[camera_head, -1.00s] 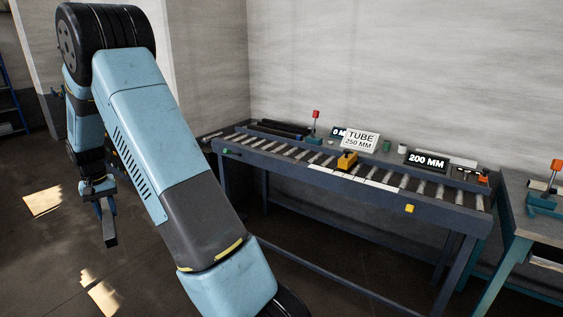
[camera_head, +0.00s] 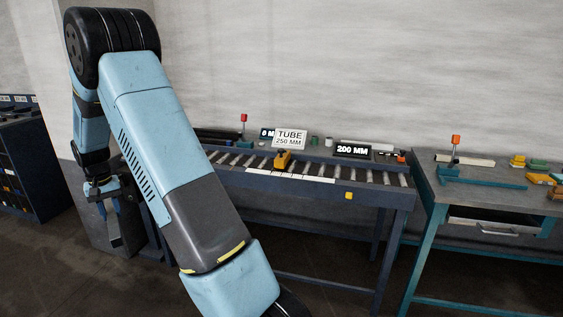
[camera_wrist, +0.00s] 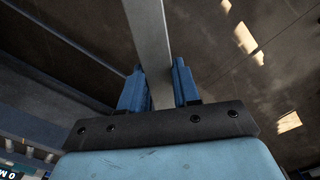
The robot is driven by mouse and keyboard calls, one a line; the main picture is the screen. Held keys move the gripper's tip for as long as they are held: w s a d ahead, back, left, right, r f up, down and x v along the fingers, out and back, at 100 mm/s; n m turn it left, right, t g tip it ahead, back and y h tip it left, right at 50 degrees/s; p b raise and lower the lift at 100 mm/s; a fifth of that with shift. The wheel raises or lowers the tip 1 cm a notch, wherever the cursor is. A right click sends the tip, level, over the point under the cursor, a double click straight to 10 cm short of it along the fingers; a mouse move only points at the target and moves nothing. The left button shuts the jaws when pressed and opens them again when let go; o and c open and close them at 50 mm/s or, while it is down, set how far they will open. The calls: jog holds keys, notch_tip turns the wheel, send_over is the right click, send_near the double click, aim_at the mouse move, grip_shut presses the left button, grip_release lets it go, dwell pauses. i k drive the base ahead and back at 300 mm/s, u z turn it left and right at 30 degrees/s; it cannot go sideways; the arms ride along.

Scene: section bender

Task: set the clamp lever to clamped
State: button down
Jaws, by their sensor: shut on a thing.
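My gripper (camera_wrist: 159,75) is shut on a long grey bar (camera_wrist: 149,30) in the wrist view. The bar runs away from me between the blue fingers. In the head view my gripper (camera_head: 108,203) hangs low at the left, well apart from the tables. An upright lever with a red knob (camera_head: 243,119) stands at the back of the roller table. Another upright lever with an orange knob (camera_head: 455,140) stands on a teal base on the right bench. I cannot tell which is the clamp lever, or its setting.
The bench (camera_head: 430,195) at right holds small coloured parts. A dark rack (camera_head: 30,165) stands far left.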

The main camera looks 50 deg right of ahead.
aim_at(455, 138)
jog(key=u, duration=1.45)
jog(key=i, duration=0.15)
jog(key=z, duration=2.5)
